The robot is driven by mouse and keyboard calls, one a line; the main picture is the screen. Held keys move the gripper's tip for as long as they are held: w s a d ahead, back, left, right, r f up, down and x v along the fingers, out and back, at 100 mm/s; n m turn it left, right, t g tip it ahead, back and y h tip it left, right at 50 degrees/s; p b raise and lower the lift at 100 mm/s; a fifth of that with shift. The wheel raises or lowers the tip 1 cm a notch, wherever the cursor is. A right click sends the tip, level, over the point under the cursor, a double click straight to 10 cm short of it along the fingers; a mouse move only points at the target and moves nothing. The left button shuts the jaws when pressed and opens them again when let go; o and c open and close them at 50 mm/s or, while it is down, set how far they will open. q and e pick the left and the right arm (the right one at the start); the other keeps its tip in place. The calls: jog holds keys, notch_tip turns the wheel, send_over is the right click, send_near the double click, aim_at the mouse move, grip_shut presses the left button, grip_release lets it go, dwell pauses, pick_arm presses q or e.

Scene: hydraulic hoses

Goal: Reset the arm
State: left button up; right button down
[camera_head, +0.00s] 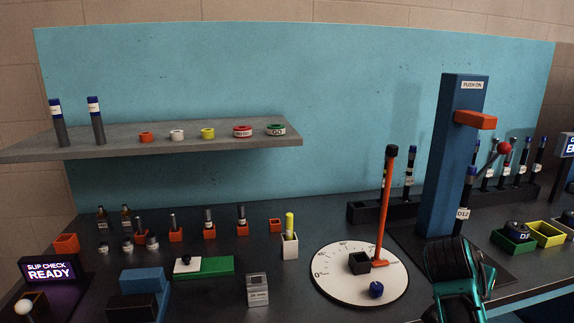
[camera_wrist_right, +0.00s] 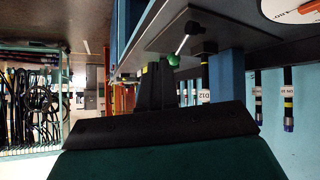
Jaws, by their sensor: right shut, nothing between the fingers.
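My right arm (camera_head: 455,280), teal and black, comes in at the lower right of the head view, in front of the blue post. Its fingertips are hard to make out there. In the right wrist view, which looks turned over, my right gripper (camera_wrist_right: 157,72) shows dark fingers close together, shut and empty. A dark plate and the blue post's parts lie beyond the fingers. My left gripper is not in view.
The blue push-on post (camera_head: 450,160) has an orange arm (camera_head: 475,119) and a red-knobbed lever (camera_head: 505,148). A D12 hose (camera_head: 463,205) stands beside it. A white dial (camera_head: 335,285) lies left of my arm. A grey shelf (camera_head: 200,150) holds rings and hoses.

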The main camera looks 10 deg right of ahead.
jog(key=s+a+f+n+y, duration=0.4)
jog(key=s+a+f+n, duration=0.3)
jog(key=s+a+f, duration=0.4)
jog(key=s+a+f+n+g+y, duration=0.2)
jog(key=s+a+n+y, duration=0.45)
jog(key=s, duration=0.75)
jog(key=w+a+f+t, duration=0.4)
jog(key=w+f+t, duration=0.3)
jog(key=f, duration=0.2)
jog(key=shift+w+a+m+t, duration=0.25)
jog(key=shift+w+m+t, duration=0.05)
jog(key=shift+m+t, duration=0.1)
